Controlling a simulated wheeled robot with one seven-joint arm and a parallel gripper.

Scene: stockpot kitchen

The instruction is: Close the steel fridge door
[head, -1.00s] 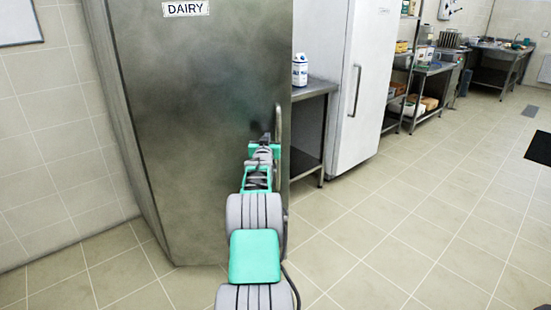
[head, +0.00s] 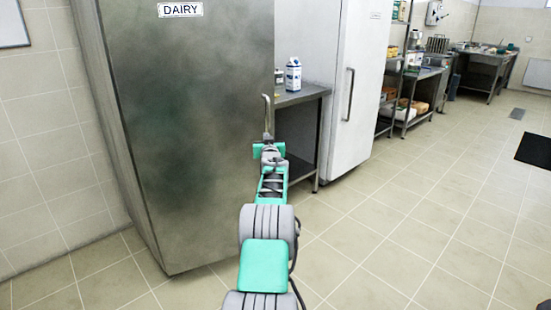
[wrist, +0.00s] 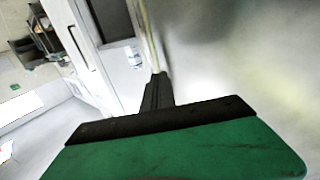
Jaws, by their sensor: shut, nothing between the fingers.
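The steel fridge door (head: 185,130) fills the left of the head view, with a DAIRY label at its top. I see no gap along its edges, and cannot tell whether it is fully closed. Its upright bar handle (head: 266,104) is at the right edge. My gripper (head: 268,138) is shut and empty, at the lower part of the handle; whether it touches is unclear. In the wrist view the closed fingers (wrist: 157,90) point along the blurred door face (wrist: 240,60), beside the pale handle bar (wrist: 147,35).
A steel table (head: 300,96) with a blue-and-white carton (head: 293,74) stands right of the fridge. Beyond it is a white fridge (head: 355,60) with a bar handle, then stocked shelves (head: 412,95). The tiled floor (head: 430,220) on the right is open.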

